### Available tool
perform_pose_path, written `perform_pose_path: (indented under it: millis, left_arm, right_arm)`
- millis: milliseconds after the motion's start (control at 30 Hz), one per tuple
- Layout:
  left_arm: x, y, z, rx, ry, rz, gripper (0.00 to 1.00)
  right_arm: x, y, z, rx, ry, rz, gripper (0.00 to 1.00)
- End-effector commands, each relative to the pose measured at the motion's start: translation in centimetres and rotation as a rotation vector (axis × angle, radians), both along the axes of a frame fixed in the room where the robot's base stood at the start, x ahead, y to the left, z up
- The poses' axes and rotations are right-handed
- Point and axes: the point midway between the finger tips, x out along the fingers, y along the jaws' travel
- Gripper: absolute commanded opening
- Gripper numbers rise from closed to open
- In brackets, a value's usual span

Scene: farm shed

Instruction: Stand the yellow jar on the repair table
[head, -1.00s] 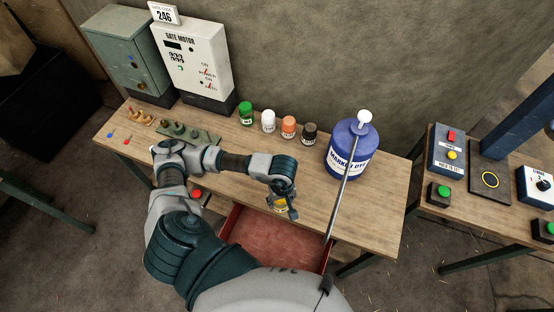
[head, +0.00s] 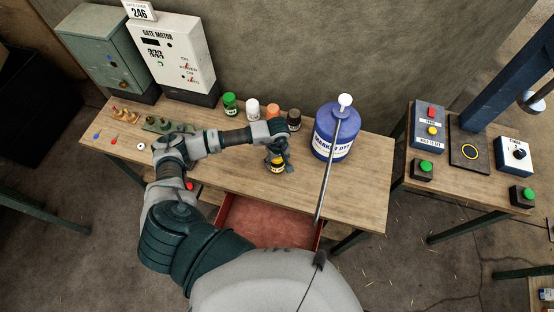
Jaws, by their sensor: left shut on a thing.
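My left gripper (head: 277,155) is shut on the yellow jar (head: 277,166), a small jar with a dark top. The gripper covers part of it. The jar is upright or nearly so, over the front part of the long wooden table (head: 355,190), behind the open drawer. I cannot tell whether its base touches the tabletop. No label shows which table is the repair table; another table (head: 465,187) stands at the right. My right gripper is not in view.
A green jar (head: 230,104), a white jar (head: 252,108), an orange jar (head: 273,112) and a dark jar (head: 294,120) line the back. A blue jug (head: 333,142) stands right of the gripper. A red drawer (head: 262,220) is open below. The table's right front is clear.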

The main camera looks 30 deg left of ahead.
Motion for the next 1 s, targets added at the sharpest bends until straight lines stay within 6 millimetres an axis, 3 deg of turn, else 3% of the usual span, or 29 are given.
perform_pose_path:
  millis: [133, 167, 267, 667, 767, 1000]
  left_arm:
    - [0.0, 0.0, -0.2, 0.0, 0.0, 0.0, 0.25]
    - [0.0, 0.0, -0.3, -0.001, 0.001, 0.0, 0.62]
    - [0.0, 0.1, -0.2, -0.001, 0.001, 0.001, 0.85]
    - [0.0, 0.1, 0.4, -0.001, -0.002, 0.001, 0.85]
    - [0.1, 0.1, 1.7, 0.0, -0.005, 0.001, 0.85]
    - [0.2, 0.1, 7.1, 0.0, -0.006, 0.0, 0.85]
  right_arm:
    - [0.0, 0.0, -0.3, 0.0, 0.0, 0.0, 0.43]
    - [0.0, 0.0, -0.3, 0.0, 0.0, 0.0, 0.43]
    - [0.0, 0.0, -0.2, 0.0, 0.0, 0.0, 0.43]
    - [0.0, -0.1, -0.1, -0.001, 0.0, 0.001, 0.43]
    - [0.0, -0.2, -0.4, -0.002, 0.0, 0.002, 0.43]
    - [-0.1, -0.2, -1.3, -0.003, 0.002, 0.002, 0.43]
